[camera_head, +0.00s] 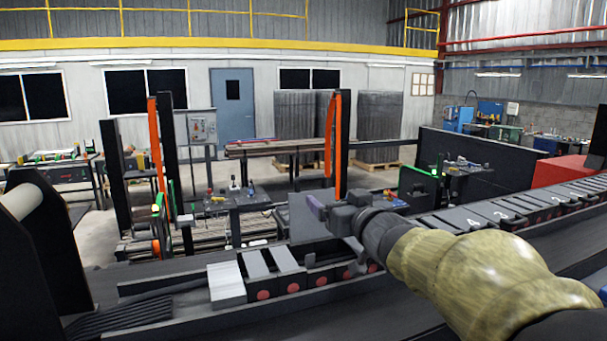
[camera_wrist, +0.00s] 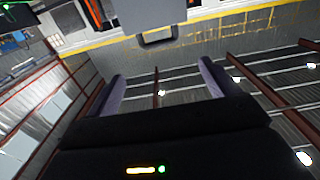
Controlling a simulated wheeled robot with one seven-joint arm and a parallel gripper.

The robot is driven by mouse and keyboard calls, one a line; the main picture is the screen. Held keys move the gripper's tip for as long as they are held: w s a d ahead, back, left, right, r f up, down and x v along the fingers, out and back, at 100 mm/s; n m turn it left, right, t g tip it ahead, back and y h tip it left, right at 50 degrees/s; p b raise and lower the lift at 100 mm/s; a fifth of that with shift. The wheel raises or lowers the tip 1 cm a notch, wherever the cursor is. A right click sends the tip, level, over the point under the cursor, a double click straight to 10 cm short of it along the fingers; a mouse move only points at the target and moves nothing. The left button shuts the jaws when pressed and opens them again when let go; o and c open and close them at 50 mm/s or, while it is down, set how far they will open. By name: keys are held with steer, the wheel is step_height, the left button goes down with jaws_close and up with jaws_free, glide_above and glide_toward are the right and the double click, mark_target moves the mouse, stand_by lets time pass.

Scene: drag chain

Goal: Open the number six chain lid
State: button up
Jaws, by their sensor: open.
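The drag chain (camera_head: 340,272) runs across the head view in a dark trough. Lids on its right stretch lie flat with white numbers; a 4 (camera_head: 474,223) and a 3 (camera_head: 500,213) are readable. I cannot read a six; my arm covers the chain around there. In the wrist view the open fingers (camera_wrist: 162,88) hold nothing.
The trough's front wall (camera_head: 330,306) runs along the near side. A dark roller stand (camera_head: 45,235) rises at the left. Orange-and-black posts (camera_head: 334,145) and a workbench (camera_head: 234,205) stand behind the chain. A red box (camera_head: 566,172) is at the right. Open air lies above the left stretch.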

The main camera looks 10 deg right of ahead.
mark_target(311, 179)
steer(key=w+a+p, duration=0.1)
steer(key=w, duration=0.4)
steer(key=w+a+p, duration=0.1)
steer(key=w+p, duration=0.1)
steer(key=w, duration=0.3)
steer(key=w+a+p, duration=0.1)
steer(key=w, duration=0.5)
steer(key=shift+a+r+p, duration=0.1)
steer(key=shift+r+p, duration=0.1)
steer(key=shift+p, duration=0.15)
steer(key=shift+w+a+f, duration=0.1)
steer(key=shift+w+f, duration=0.05)
steer(key=shift+w, duration=0.3)
steer(key=shift+s, duration=0.1)
steer(key=c, duration=1.1)
